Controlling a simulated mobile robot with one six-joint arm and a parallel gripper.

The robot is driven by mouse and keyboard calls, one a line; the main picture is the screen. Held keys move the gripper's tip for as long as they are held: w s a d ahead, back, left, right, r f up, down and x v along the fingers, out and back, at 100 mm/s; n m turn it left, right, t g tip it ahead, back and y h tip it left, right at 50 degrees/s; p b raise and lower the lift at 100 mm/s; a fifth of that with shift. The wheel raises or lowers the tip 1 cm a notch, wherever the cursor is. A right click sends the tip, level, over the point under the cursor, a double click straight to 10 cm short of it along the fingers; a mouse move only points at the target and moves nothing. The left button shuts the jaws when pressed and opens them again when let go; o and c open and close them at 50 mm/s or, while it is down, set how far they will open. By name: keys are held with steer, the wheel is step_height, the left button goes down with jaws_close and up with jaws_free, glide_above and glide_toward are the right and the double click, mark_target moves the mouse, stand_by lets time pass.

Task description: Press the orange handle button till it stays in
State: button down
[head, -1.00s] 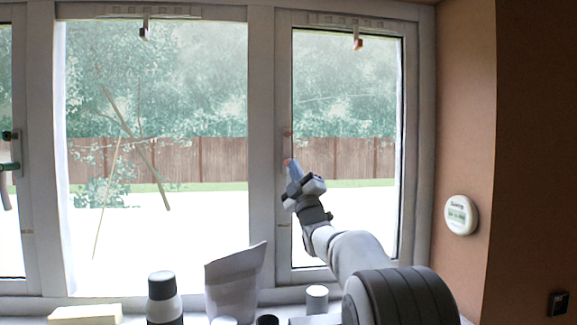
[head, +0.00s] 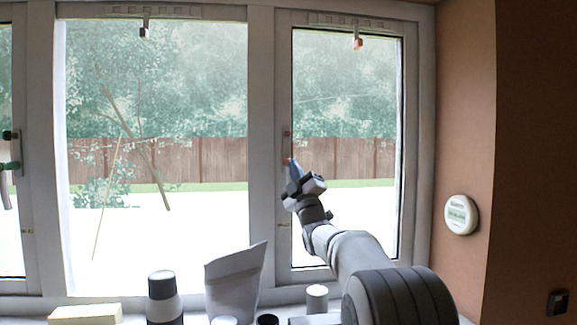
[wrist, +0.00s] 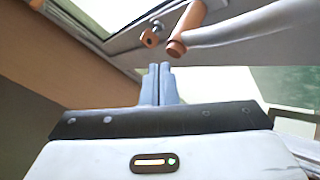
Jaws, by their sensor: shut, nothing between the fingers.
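The orange button (wrist: 176,48) shows in the wrist view as the rounded end of an orange post, where a pale handle lever (wrist: 240,27) meets it. It lies just beyond and slightly right of my fingertips. My gripper (wrist: 160,68) is shut and empty, its blue-grey fingers together. There seems to be a small gap between tips and button. Whether the button is in or out I cannot tell.
An orange plate with a dark hole (wrist: 152,36) sits on the frame beside the button. A round white device (head: 461,215) hangs on the right wall.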

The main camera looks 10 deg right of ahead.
steer(key=shift+w, duration=0.35)
steer(key=shift+w, duration=0.45)
stand_by(0.6)
steer(key=shift+s+f+b, duration=0.1)
steer(key=shift+s+b, duration=0.1)
steer(key=shift+b, duration=0.3)
steer(key=shift+s+b, duration=0.75)
steer(key=shift+b, duration=0.15)
steer(key=s+b, duration=0.5)
